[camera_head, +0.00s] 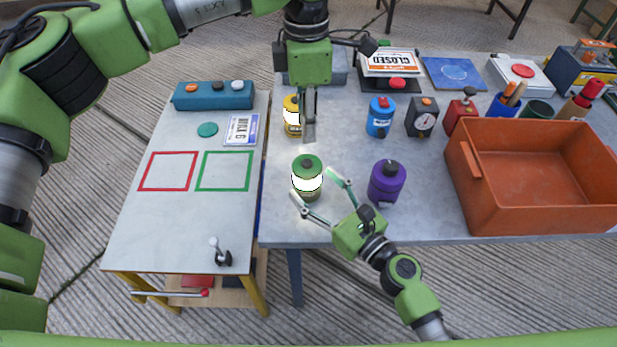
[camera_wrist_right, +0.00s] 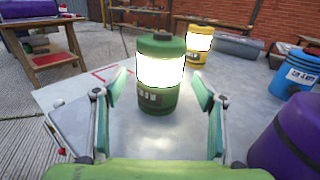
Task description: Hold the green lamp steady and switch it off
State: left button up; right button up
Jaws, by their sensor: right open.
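The green lamp (camera_head: 307,181) stands upright near the front left of the grey table, and its white band glows. It has a dark knob on top. In the right wrist view the green lamp (camera_wrist_right: 160,75) stands ahead, centred between the fingers. My right gripper (camera_head: 313,184) is open, with its fingertips close to the lamp's near side; I cannot tell whether they touch it. My left gripper (camera_head: 309,138) points down, behind and above the green lamp, beside the yellow lamp. Its fingers are seen edge-on, so their gap is unclear.
A lit yellow lamp (camera_head: 292,116) stands behind, a purple canister (camera_head: 387,181) to the right, and a blue canister (camera_head: 380,117) further back. An orange crate (camera_head: 465,190) fills the right side. The side table (camera_head: 150,235) on the left has bare room at its front.

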aim_at(308, 178)
jog(key=shift+x, duration=1.65)
jog(key=c, duration=1.5)
pick_arm(q)
grip_shut()
